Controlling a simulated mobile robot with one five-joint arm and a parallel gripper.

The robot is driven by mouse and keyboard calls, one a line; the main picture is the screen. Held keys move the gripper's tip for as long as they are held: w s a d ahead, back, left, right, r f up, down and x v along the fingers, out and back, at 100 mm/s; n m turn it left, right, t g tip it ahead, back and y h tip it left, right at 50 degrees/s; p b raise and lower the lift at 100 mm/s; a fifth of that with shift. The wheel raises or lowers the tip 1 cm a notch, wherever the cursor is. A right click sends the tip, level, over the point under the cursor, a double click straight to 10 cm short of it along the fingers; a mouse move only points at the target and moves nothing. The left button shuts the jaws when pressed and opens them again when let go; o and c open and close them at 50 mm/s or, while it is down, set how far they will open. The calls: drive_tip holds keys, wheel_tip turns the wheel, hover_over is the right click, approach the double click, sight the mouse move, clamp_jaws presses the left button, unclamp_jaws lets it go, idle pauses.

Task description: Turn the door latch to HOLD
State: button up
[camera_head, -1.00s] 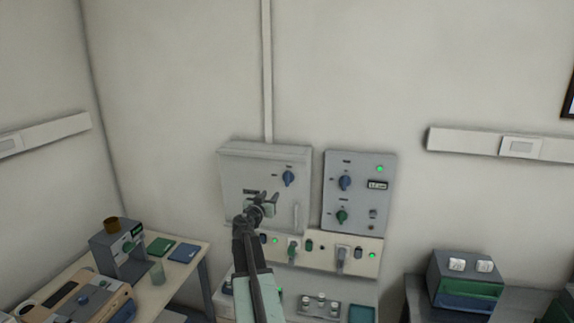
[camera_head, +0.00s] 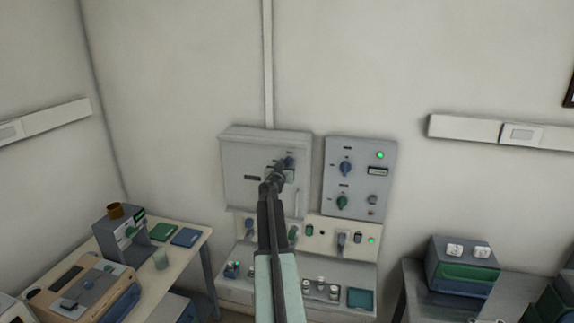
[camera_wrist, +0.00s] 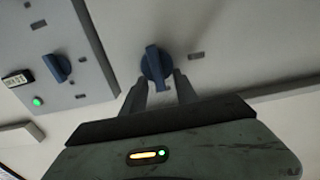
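The blue latch knob (camera_head: 290,160) is at the upper right of the grey door (camera_head: 240,192) of the left wall cabinet. My gripper (camera_head: 276,172) is in front of the door by this knob and partly covers it. In the wrist view the blue knob (camera_wrist: 155,66) has its bar roughly upright, slightly tilted. The open fingers of my gripper (camera_wrist: 160,84) point at it, one on each side of its near end. I cannot tell whether they touch it. Small dark labels sit beside the knob, too small to read.
A grey control panel (camera_head: 331,200) with blue and green knobs and a green light is close to the right. Below is a cream strip (camera_head: 320,246) with more switches. A work table (camera_head: 178,262) with instruments stands left; a dark bench with boxes (camera_head: 463,270) stands right.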

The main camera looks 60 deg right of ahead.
clamp_jaws()
drive_tip(key=shift+a+n, duration=0.1)
drive_tip(key=shift+n, duration=0.2)
drive_tip(key=n, duration=0.3)
drive_tip(key=shift+w+f+n, duration=0.1)
drive_tip(key=shift+w+n, duration=0.15)
drive_tip(key=shift+n, duration=0.05)
drive_tip(key=n, duration=0.6)
drive_tip(key=w+f+n+b, duration=0.1)
drive_tip(key=n, duration=0.2)
drive_tip(key=shift+a, duration=0.2)
drive_tip(key=shift+f+n+b, duration=0.15)
drive_tip(key=shift+n+b, duration=0.05)
drive_tip(key=shift+n, duration=0.95)
drive_tip(key=shift+f+n+b, duration=0.1)
drive_tip(key=shift+n+b, duration=0.05)
drive_tip(key=shift+n, duration=1)
